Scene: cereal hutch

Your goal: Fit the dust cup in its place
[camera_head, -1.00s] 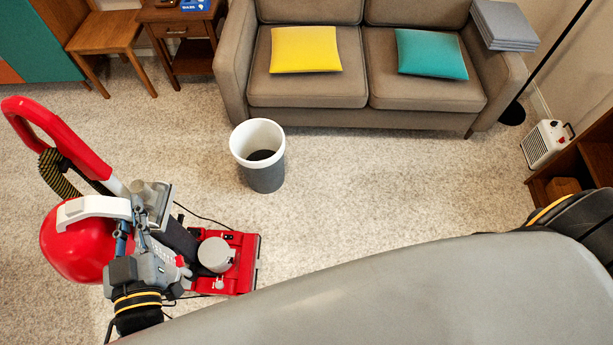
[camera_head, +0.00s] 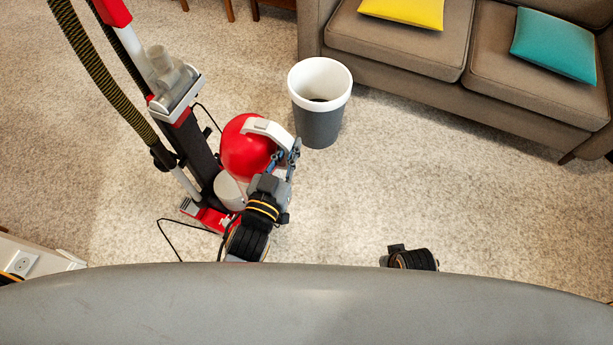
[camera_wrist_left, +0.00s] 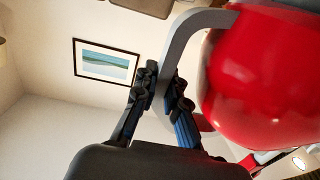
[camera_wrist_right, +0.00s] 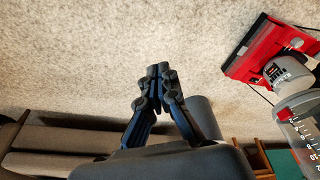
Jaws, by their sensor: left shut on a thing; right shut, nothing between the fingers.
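The dust cup has a red domed top (camera_head: 243,152) and a pale handle (camera_head: 268,129). My left gripper (camera_head: 291,158) is shut on this handle; the left wrist view shows the fingers (camera_wrist_left: 163,88) on either side of it, beside the red dome (camera_wrist_left: 262,80). The cup is right of the vacuum's dark column (camera_head: 197,150), above the round grey seat (camera_head: 231,191) on the red base (camera_head: 208,216). Whether cup and seat touch is hidden. In the right wrist view a clear wall with a scale (camera_wrist_right: 302,125) shows beside the base. My right gripper (camera_wrist_right: 158,72) is shut and empty.
A grey bin with a white rim (camera_head: 320,75) stands just right of the dust cup. The sofa (camera_head: 400,45) is at the back right. A ribbed hose (camera_head: 100,75) and a black cord (camera_head: 178,230) are by the vacuum. Carpet at right is clear.

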